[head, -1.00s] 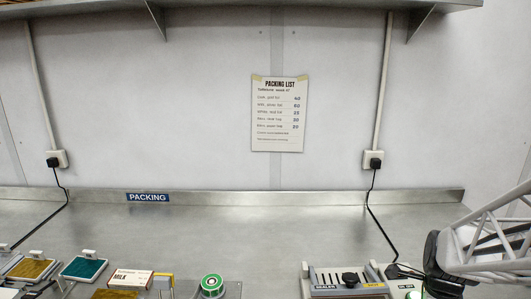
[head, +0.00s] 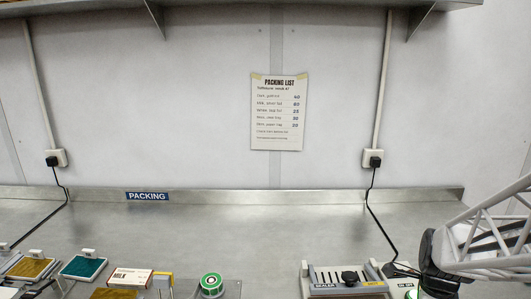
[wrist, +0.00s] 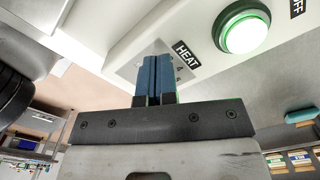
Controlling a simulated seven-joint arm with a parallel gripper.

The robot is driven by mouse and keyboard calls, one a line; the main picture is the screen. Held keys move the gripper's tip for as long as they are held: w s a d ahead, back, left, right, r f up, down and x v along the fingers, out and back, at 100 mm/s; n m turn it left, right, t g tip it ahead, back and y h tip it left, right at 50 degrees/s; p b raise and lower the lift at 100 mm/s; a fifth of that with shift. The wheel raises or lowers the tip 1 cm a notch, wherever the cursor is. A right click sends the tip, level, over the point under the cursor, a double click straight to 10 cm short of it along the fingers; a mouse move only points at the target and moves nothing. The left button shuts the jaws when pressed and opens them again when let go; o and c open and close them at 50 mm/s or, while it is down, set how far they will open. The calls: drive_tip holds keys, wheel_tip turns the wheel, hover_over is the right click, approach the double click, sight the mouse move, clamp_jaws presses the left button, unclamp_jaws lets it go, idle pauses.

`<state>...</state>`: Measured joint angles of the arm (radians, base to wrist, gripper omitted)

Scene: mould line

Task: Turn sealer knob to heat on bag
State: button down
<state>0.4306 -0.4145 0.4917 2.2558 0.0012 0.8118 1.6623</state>
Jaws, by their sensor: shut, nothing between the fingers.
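The sealer (head: 322,293) is at the bottom right of the head view, a pale unit with a slotted top and a black round part on it. In the wrist view its pale housing (wrist: 130,42) carries a black HEAT label (wrist: 186,54) beside a small grey plate with numbers. My gripper (wrist: 153,62) has its blue fingers shut together with nothing between them. The fingertips are at the plate, just left of the label; whether they touch it I cannot tell. The knob does not show clearly; the fingers may hide it. I see no bag that I can make out.
A lit green round button (wrist: 242,31) is right of HEAT, with an OFF label (wrist: 297,5) beyond. In the head view, a black cable (head: 380,225) runs down behind the sealer. A MILK box (head: 130,277) and coloured trays are at left. The bench middle is clear.

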drive_tip(key=shift+r, duration=2.6)
drive_tip(key=shift+s, duration=0.1)
drive_tip(key=shift+s+a+r, duration=0.15)
drive_tip(key=shift+s+r, duration=0.1)
drive_tip(key=shift+s, duration=0.25)
drive_tip(key=shift+s+a+r, duration=0.1)
drive_tip(key=shift+s+r, duration=0.15)
drive_tip(key=shift+s, duration=0.25)
drive_tip(key=shift+f, duration=0.15)
